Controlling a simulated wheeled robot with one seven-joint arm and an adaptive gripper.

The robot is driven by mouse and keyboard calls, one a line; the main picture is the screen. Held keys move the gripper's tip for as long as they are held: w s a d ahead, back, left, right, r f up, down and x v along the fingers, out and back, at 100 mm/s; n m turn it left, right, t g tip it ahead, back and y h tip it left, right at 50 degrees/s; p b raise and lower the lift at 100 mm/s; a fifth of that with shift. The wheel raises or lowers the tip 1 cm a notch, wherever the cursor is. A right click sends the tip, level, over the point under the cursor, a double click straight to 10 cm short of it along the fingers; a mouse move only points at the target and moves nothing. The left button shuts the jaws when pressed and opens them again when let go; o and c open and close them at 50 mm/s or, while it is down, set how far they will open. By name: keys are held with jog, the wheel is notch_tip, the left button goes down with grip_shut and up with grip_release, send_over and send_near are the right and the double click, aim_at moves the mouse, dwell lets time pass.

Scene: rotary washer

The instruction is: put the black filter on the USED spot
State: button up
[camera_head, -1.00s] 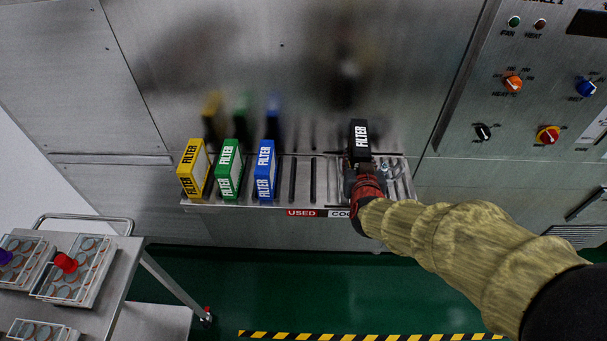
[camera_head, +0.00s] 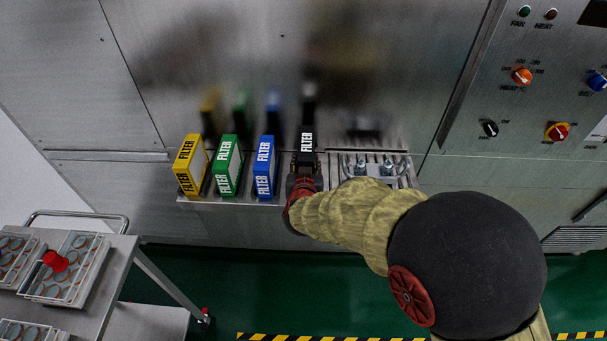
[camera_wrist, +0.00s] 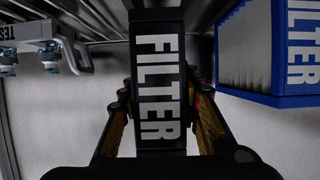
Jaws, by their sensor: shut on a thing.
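The black filter (camera_head: 306,141) is upright over the slotted shelf, just right of the blue filter. My gripper (camera_head: 303,180) is shut on its near end. In the wrist view the black filter (camera_wrist: 159,85) fills the middle, lettering visible, with a finger of my gripper (camera_wrist: 160,112) on each side. The USED label on the shelf's front edge is hidden behind my arm in the head view. Whether the filter's bottom touches the shelf cannot be told.
Blue (camera_head: 264,167), green (camera_head: 227,165) and yellow (camera_head: 190,165) filters stand in a row on the shelf's left; the blue one (camera_wrist: 295,50) is close beside mine. A metal fixture with two fittings (camera_head: 375,167) is at right. A cart (camera_head: 90,270) stands lower left.

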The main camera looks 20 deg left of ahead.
jog(key=shift+a+f+b, duration=0.25)
jog(key=shift+f+b, duration=0.25)
jog(key=shift+f, duration=0.5)
jog(key=shift+a+f+b, duration=0.2)
jog(key=shift+f+b, duration=0.3)
jog(key=shift+f, duration=0.45)
jog(key=shift+f, duration=0.2)
jog(key=o, duration=1.3)
jog(key=shift+r, duration=0.1)
jog(key=shift+s+r, duration=0.2)
jog(key=shift+p+v, duration=1.75)
jog(key=shift+v, duration=4.05)
jog(key=shift+d+f, duration=0.15)
